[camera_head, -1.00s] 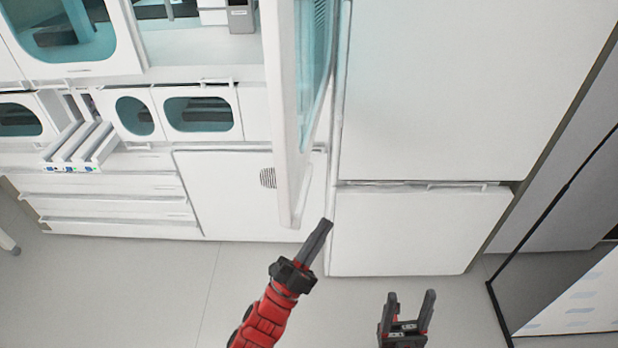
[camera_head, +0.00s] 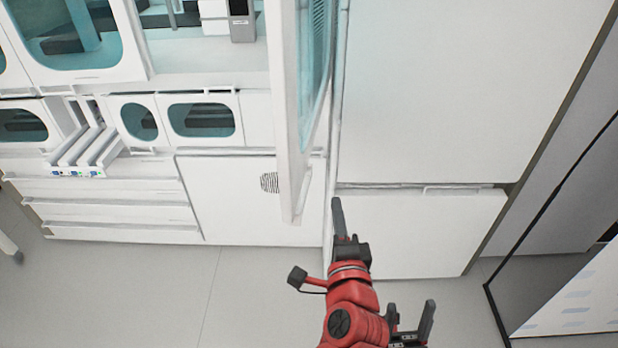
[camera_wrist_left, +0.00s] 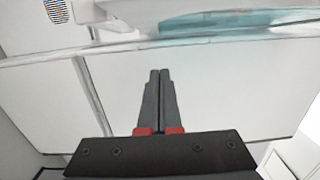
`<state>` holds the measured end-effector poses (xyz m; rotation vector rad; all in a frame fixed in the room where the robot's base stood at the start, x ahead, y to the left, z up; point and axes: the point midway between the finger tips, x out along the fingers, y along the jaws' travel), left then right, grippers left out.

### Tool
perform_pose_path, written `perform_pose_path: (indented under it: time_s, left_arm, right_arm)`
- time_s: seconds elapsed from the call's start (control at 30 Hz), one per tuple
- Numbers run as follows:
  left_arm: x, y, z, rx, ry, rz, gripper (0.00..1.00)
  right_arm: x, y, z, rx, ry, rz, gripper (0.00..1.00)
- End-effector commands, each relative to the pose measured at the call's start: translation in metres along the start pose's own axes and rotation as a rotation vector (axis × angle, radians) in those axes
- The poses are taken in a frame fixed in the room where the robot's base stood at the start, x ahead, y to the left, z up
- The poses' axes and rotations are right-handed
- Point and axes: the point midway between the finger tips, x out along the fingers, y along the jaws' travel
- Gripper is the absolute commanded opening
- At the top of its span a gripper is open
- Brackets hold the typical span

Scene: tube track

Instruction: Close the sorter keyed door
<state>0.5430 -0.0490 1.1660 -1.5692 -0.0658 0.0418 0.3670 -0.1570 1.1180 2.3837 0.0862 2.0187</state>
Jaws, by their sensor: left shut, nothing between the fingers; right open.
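The door (camera_head: 290,120) stands swung open toward me, seen nearly edge-on in the head view, with a teal window on its right face. It hangs at the right end of the white sorter cabinet, whose opening shows to its left. My left gripper (camera_head: 338,203) is shut and empty, just to the right of the door's lower end; I cannot tell whether it touches. Its closed fingers (camera_wrist_left: 158,100) also show in the left wrist view, pointing at white panels. My right gripper (camera_head: 410,322) is open and empty at the bottom, partly hidden behind the left arm.
A tall white cabinet (camera_head: 430,90) stands right of the door, with a lower panel (camera_head: 415,230) beneath. Drawers (camera_head: 110,205) and small windowed bins (camera_head: 200,118) are on the left. The grey floor (camera_head: 150,290) in front is clear. A dark-framed glass partition (camera_head: 545,260) stands at right.

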Motion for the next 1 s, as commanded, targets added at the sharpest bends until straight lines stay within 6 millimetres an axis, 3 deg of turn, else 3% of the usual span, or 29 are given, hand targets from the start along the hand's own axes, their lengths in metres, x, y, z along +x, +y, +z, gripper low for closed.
perform_pose_path:
  time_s: [0.13, 0.27, 0.7, 1.0]
  left_arm:
    - [-0.002, -0.002, 0.005, 0.001, -0.027, 0.016, 0.00]
    - [0.012, -0.004, 0.007, 0.001, -0.031, 0.018, 0.00]
    - [0.099, -0.004, 0.014, 0.001, -0.030, 0.018, 0.00]
    - [0.104, 0.000, 0.044, 0.001, -0.025, 0.017, 0.00]
  right_arm:
    - [0.002, 0.000, 0.000, 0.000, 0.000, 0.000, 0.62]
    - [0.010, 0.001, -0.002, 0.000, 0.000, 0.000, 0.62]
    - [0.050, 0.003, -0.008, 0.000, 0.000, 0.000, 0.62]
    - [0.066, 0.003, -0.011, 0.000, 0.000, 0.000, 0.62]
